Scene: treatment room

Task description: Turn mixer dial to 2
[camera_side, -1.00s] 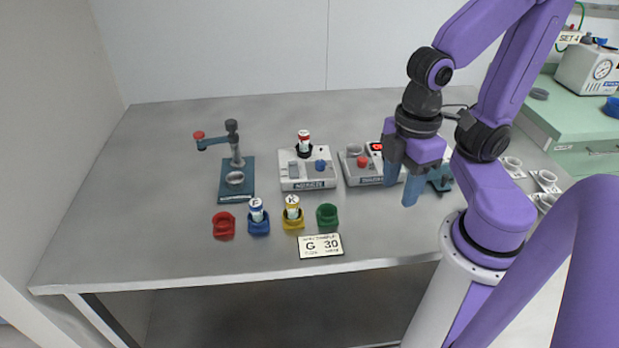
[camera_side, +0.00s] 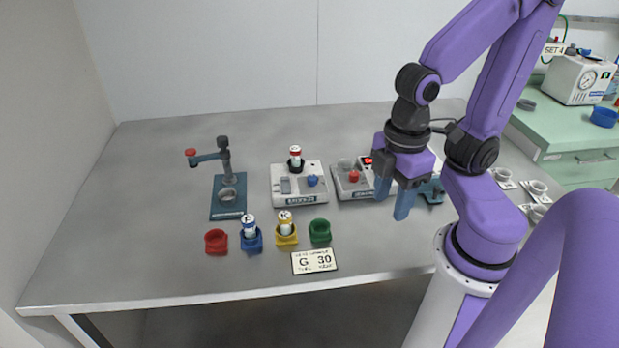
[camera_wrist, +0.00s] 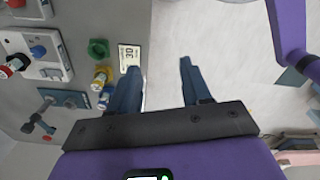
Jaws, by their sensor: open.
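The mixer (camera_side: 299,186) is a pale box on the grey bench, with a blue dial (camera_side: 312,181) on its top right and a grey switch on its left. The dial's setting is too small to read. A red-capped vial (camera_side: 295,154) stands upright in a black holder at the mixer's back. The mixer also shows at the upper left of the wrist view (camera_wrist: 52,68), with its blue dial (camera_wrist: 38,51). My gripper (camera_side: 393,204) is open and empty, to the right of the mixer and apart from it. Its fingers (camera_wrist: 160,68) point away from the wrist camera.
A second device (camera_side: 346,190) with a red knob stands right of the mixer, partly behind my gripper. A teal stand (camera_side: 228,212) is at left.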

